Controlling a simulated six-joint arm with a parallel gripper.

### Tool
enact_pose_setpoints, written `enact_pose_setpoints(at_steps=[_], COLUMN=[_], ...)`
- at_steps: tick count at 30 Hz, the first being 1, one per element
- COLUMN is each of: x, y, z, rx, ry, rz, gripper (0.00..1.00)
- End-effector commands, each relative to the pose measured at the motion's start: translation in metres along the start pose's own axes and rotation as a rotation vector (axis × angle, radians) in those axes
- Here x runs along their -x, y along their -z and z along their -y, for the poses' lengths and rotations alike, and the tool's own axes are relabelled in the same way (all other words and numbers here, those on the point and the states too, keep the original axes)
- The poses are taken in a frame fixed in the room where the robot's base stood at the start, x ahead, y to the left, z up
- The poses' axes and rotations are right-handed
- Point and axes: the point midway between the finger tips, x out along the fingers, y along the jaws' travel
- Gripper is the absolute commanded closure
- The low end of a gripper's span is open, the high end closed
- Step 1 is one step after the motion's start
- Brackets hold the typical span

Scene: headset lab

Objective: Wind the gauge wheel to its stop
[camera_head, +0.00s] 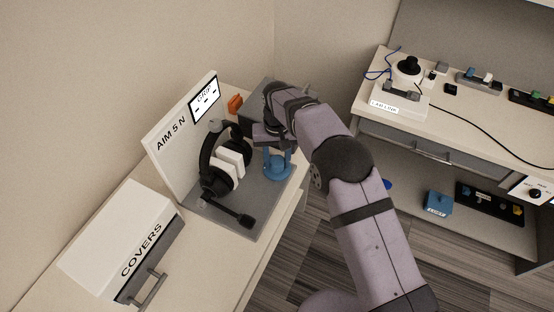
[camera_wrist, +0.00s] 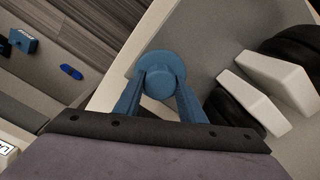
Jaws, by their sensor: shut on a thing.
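The gauge wheel (camera_wrist: 158,66) is a blue round disc with a smaller round hub, in the upper middle of the wrist view. My gripper (camera_wrist: 160,88) has blue fingers that reach up to the hub from both sides and are shut on it. In the head view my gripper (camera_head: 277,165) is over the right part of the grey base plate, and its fingers and the blue wheel are hard to tell apart there. A black headset (camera_head: 209,170) with white pads stands on the plate, left of my gripper. A white board reading "AIM 5 N" (camera_head: 166,140) carries a small display (camera_head: 205,97), whose reading is too small to tell.
A white COVERS box (camera_head: 125,235) with a handle stands at the front left. An orange piece (camera_head: 235,104) and a grey box lie behind the headset. A second bench (camera_head: 450,125) with a white device (camera_head: 407,72) and small parts stands right, across the floor gap.

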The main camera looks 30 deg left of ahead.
Motion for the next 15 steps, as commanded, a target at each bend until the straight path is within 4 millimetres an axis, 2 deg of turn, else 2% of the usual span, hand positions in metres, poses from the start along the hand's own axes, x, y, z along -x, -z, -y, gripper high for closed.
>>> enact_pose_setpoints(at_steps=[10,11,12,13,15], x=[0.0013,0.0013,0.0013,0.0012,0.0010], y=[0.0006,0.0007,0.0007,0.0006,0.0005], z=[-0.0002,-0.0002,-0.0002,-0.0001,-0.0001], rx=[-0.001,-0.001,-0.001,-0.001,-0.001], ry=[0.000,0.000,0.000,0.000,0.000], rz=[-0.002,-0.002,-0.002,-0.002,-0.002], gripper=[0.86,0.59,0.49,0.45,0.45])
